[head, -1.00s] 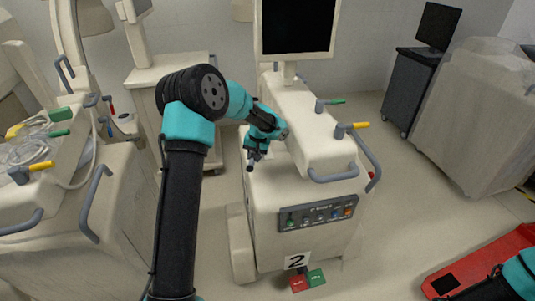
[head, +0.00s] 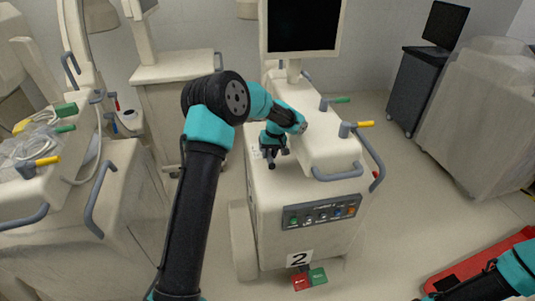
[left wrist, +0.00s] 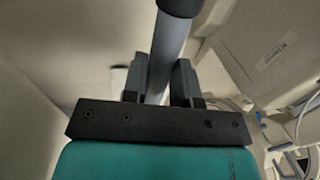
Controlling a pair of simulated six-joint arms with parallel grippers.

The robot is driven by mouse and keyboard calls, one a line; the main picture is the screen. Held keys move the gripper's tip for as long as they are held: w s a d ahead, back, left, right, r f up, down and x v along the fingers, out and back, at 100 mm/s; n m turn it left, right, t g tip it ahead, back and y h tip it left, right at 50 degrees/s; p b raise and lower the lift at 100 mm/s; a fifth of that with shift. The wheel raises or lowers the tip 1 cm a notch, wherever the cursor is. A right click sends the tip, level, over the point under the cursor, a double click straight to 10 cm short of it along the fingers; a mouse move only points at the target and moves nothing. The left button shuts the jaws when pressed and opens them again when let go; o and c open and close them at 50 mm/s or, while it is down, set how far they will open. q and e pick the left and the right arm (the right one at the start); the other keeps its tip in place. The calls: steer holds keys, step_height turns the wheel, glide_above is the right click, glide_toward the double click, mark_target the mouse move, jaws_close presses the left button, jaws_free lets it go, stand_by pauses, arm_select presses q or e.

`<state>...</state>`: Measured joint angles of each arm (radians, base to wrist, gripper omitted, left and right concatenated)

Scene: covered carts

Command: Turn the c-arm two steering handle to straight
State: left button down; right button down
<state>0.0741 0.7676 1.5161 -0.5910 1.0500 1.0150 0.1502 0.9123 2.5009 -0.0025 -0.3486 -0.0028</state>
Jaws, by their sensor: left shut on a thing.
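C-arm two is the pale cart (head: 330,245) with a "2" plate (head: 299,259) low on its front and a row of coloured buttons. My left gripper (head: 272,158) is over the left side of its top, beside the raised arm body. In the left wrist view its two dark fingers (left wrist: 159,82) are shut on a grey bar with a black end, which appears to be the steering handle (left wrist: 167,50). In the head view my gripper and arm mostly hide this handle, so its exact angle is unclear. My right gripper is not in view; only part of that arm shows at lower right.
Yellow (head: 364,124) and green (head: 341,100) levers and a grey front rail (head: 337,174) stand right of my left gripper. A monitor (head: 303,25) rises behind. Another cart (head: 80,215) is at left. A covered cart (head: 477,115) is at right, with clear floor between.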

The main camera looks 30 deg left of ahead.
arm_select(q)
steer(key=c, duration=0.9)
jaws_free()
steer(key=shift+r, duration=0.1)
steer(key=d+r, duration=0.1)
steer(key=r, duration=0.4)
steer(key=w+r, duration=0.1)
steer(key=r, duration=0.5)
steer(key=w+d+r, duration=0.1)
steer(key=r, duration=0.5)
steer(key=shift+w+d, duration=0.15)
steer(key=shift+d, duration=0.2)
steer(key=shift+a+f, duration=0.1)
